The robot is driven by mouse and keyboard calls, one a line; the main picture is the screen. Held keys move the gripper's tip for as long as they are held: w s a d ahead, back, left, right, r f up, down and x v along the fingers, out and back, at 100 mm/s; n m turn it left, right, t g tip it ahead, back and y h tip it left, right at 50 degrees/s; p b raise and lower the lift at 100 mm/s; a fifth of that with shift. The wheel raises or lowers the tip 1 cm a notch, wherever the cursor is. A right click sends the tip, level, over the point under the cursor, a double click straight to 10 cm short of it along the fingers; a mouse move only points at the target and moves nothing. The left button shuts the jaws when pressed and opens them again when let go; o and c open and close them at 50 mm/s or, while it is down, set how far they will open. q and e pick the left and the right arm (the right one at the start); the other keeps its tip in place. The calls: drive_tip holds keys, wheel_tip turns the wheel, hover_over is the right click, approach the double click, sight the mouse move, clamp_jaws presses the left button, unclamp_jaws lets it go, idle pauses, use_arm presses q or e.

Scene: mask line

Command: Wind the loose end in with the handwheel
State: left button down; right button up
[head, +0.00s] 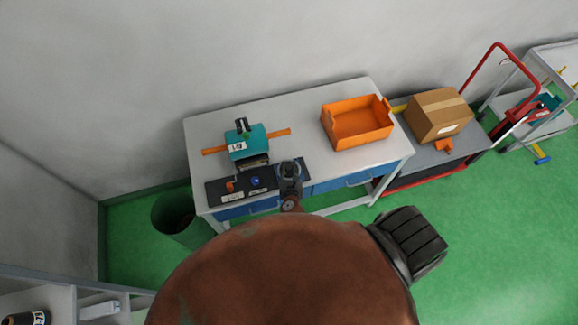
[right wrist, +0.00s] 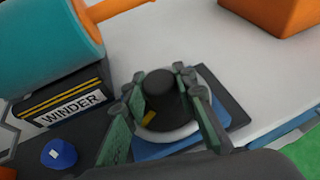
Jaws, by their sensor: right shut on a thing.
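The winder (head: 245,142) is a teal drum with an orange rod out of each side. It sits at the left of the table, and its teal drum (right wrist: 50,45) and WINDER label also show in the right wrist view. The handwheel has a black knob (right wrist: 168,92) over a pale round disc. My right gripper (head: 290,176) is at the right end of the winder's dark base; in the right wrist view its fingers (right wrist: 162,108) are shut on either side of the black knob. A yellow mark shows beside the knob. I cannot make out a loose end.
A red knob (head: 230,187) and a blue knob (head: 254,181) stand on the dark base. An orange bin (head: 358,124) is at the table's right. A cardboard box (head: 438,114) rests on a cart beyond. A dark waste bin (head: 180,219) stands left of the table.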

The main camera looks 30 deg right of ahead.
idle(0.5)
drive_tip(key=o, duration=1.2)
drive_tip(key=s+a+r, duration=0.1)
drive_tip(key=s+a, duration=0.6)
drive_tip(key=s, duration=0.6)
